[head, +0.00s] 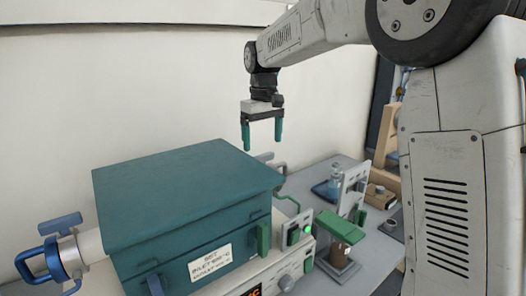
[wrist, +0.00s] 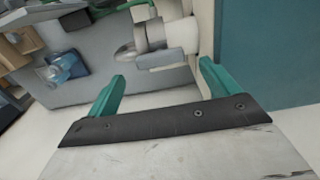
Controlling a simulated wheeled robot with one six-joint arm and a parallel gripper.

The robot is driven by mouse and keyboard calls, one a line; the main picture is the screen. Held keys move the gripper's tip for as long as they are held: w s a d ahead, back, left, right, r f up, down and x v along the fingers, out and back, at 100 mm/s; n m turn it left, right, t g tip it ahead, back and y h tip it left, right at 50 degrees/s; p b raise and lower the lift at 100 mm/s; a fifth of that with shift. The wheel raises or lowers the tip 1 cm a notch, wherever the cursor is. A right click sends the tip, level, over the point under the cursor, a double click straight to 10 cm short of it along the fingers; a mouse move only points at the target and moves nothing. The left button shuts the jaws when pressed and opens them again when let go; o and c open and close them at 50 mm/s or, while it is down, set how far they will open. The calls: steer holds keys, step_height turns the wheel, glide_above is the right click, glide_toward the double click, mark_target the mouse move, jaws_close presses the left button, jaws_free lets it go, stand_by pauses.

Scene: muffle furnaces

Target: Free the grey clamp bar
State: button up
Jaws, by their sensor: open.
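My gripper (head: 262,146) is open and empty, its two teal fingers pointing down above the back right corner of the teal furnace (head: 180,195). Grey clamp parts show just beyond that corner: a short grey bar (head: 265,157), mostly hidden behind the furnace in the head view. In the wrist view a grey ring-shaped handle (wrist: 124,52) and a grey bar (wrist: 160,59) sit around a white cylinder (wrist: 177,35), between and beyond my fingers (wrist: 162,72). My fingers appear apart from them. I cannot tell how the bar is fastened.
A blue-handled clamp (head: 45,260) sits on a pipe at the furnace's left. The wall is close behind; the air above the furnace is clear.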

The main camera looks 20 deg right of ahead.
mark_target(263, 155)
steer(key=shift+f, duration=2.1)
steer(key=c, duration=1)
